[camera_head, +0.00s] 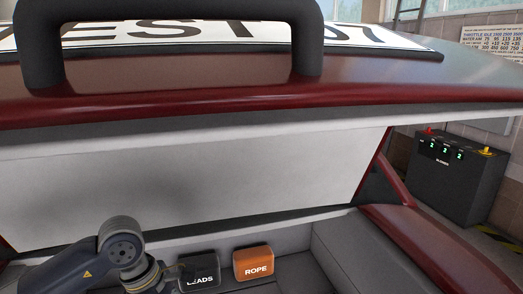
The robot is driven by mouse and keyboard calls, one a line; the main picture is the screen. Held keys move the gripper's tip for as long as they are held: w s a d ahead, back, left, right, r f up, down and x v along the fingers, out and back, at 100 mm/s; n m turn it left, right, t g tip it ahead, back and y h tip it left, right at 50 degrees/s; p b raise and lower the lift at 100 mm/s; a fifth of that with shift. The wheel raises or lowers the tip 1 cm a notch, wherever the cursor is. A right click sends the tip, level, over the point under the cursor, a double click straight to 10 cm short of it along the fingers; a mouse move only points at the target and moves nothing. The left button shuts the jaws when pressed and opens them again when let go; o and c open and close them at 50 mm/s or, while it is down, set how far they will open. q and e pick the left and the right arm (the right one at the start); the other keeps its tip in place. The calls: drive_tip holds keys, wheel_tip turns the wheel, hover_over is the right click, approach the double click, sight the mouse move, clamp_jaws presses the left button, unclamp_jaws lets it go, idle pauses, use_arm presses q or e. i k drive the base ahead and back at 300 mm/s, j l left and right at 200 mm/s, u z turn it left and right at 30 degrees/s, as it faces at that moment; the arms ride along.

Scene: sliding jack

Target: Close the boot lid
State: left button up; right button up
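The dark red boot lid (200,108) is raised and spans the upper part of the head view. It carries a thick black handle (306,45) and a white plate (180,33) with black letters. Below it the boot opening shows a grey interior (350,255). My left arm comes in from the lower left, and its gripper (178,274) is low over the boot, in front of the LEADS box and well below the handle. Its fingers are too small and dark to tell their opening. My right gripper is out of view.
A black LEADS box (203,272) and an orange ROPE box (254,263) sit inside the boot. A dark unit with green displays (458,175) stands on the right, beyond the car's red side (440,250). A poster (492,45) hangs on the wall.

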sight(157, 113)
drive_tip(key=k+l, duration=0.25)
drive_tip(key=k, duration=0.2)
drive_tip(key=k+l, duration=0.25)
drive_tip(key=k, duration=0.25)
drive_tip(key=k+l, duration=0.25)
drive_tip(key=k, duration=0.2)
